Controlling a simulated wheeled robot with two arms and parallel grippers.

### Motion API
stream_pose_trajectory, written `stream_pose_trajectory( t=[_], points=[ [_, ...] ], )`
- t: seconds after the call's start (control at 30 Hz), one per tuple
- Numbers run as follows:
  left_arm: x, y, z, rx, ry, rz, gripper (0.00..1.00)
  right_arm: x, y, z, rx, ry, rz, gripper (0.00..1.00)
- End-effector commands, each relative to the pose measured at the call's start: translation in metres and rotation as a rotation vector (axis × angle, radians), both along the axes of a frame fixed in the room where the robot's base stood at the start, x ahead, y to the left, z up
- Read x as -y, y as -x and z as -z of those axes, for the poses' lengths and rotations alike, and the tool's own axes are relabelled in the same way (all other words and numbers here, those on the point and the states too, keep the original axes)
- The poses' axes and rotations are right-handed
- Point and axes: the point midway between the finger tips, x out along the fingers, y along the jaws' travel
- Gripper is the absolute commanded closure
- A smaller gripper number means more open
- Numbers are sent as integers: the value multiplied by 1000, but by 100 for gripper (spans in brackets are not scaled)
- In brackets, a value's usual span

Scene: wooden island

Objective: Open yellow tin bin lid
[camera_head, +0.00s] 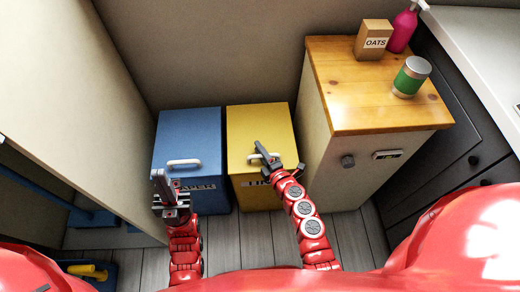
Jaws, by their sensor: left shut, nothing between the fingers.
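The yellow tin bin (258,120) stands against the back wall with its lid down. Its pale handle (253,159) lies near the lid's front edge, partly covered by my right gripper. My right gripper (264,153) is over the handle; its fingers are too small and overlapped to tell whether they are open or grip it. The label on the bin's front is partly hidden by my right arm. My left gripper (162,182) is shut and empty, in front of the blue bin.
A closed blue bin (190,130) with a white handle (184,163) stands left of the yellow one. On the right, a wood-topped cabinet (335,75) holds an oats box (373,40), a green can (411,76) and a pink bottle (402,30). A beige panel rises at left.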

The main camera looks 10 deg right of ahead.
Motion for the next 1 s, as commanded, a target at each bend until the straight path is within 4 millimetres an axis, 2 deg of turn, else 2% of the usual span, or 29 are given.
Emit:
stream_pose_trajectory(
  t=[0.03,0.1,1.0],
  points=[
    [0,0,0,0,0,0,100,0,0,0,0,0,0,88],
    [0,0,0,0,0,0,100,0,0,0,0,0,0,100],
    [0,0,0,0,0,0,100,0,0,0,-1,0,0,100]
  ],
)
